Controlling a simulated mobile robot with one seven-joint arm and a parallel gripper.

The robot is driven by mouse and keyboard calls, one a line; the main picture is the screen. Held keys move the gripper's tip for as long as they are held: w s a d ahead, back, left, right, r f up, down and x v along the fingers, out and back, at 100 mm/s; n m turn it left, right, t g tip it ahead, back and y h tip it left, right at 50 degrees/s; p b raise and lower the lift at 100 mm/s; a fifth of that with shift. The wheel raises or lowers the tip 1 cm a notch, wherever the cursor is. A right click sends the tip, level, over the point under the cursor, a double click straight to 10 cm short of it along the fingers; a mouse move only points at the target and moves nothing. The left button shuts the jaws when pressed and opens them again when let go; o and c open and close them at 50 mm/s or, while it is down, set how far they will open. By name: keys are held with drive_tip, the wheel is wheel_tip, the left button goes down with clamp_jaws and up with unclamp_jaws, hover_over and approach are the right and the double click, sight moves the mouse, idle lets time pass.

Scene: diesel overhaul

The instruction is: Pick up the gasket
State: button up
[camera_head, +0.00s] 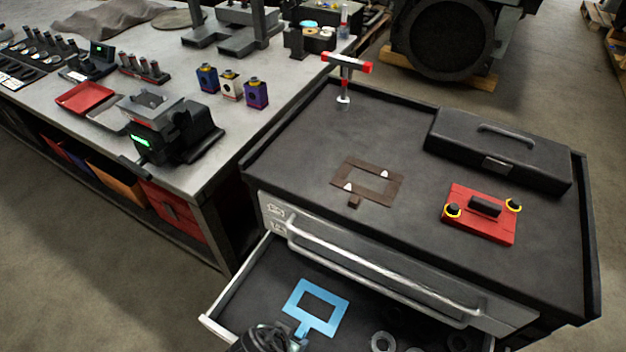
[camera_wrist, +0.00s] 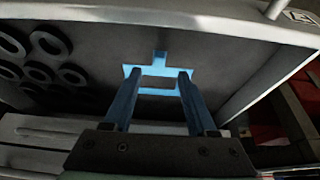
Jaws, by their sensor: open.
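A flat blue frame-shaped gasket (camera_head: 322,288) with a short tab lies in the open drawer of the dark tool cabinet. In the wrist view the blue gasket (camera_wrist: 158,71) shows beyond and between my fingertips, its tab pointing up in the picture. My gripper (camera_wrist: 159,77) is open, with a finger toward each side of the gasket and nothing held. I cannot tell whether the fingers touch it. In the head view my wrist is at the bottom edge, close to the gasket's tab, and my fingertips are not clear there.
The drawer (camera_head: 235,298) also holds several dark and grey rings (camera_wrist: 50,42). A long handle (camera_head: 370,272) crosses the cabinet front above it. A brown frame (camera_head: 384,196), red block (camera_head: 479,222) and black toolbox (camera_head: 500,150) sit on top. A workbench (camera_head: 200,175) stands left.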

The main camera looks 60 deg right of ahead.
sight(299, 335)
drive_tip(key=shift+x, duration=3.05)
drive_tip(key=shift+a, duration=0.15)
clamp_jaws()
